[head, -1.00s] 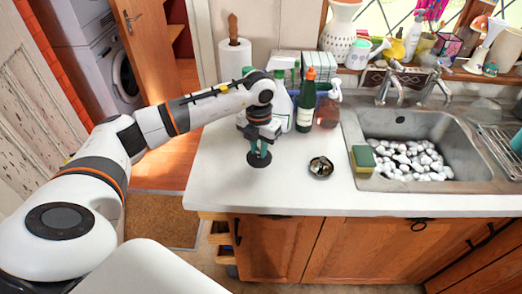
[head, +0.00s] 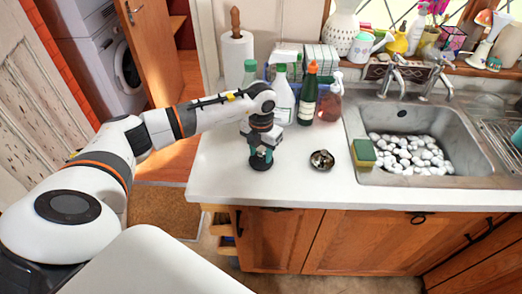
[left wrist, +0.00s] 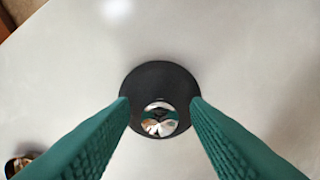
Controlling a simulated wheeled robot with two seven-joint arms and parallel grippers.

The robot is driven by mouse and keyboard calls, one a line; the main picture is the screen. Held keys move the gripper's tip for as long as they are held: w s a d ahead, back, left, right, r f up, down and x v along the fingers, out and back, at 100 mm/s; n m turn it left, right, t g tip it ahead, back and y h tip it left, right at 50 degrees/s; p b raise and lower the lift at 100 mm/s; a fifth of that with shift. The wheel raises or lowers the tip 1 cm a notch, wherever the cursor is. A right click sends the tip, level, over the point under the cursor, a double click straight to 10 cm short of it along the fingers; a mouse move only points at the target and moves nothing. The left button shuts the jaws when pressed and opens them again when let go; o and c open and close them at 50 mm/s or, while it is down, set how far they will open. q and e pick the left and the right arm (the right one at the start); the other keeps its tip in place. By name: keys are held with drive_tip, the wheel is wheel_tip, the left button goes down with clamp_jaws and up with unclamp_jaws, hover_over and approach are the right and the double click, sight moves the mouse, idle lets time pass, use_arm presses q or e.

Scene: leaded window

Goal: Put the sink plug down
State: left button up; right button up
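The sink plug (head: 261,165) is a black disc with a shiny round metal middle. It rests on the white worktop near the left end, and it shows whole in the left wrist view (left wrist: 160,80). My left gripper (head: 261,155) points straight down over it. In the left wrist view its green fingers (left wrist: 160,104) are spread, one on each side of the metal middle, with a gap to it on both sides. The fingertips overlap the disc's edges in that view. My right gripper is not in view.
A sponge (head: 363,152) sits at the edge of the sink (head: 460,140), which holds white pebbles. The worktop (head: 225,185) in front is clear.

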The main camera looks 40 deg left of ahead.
sight(261, 152)
use_arm(q)
drive_tip(key=shift+r, duration=0.1)
drive_tip(key=shift+r, duration=0.2)
wheel_tip(261, 152, up, 12)
drive_tip(key=b, duration=0.3)
drive_tip(key=shift+f, duration=0.15)
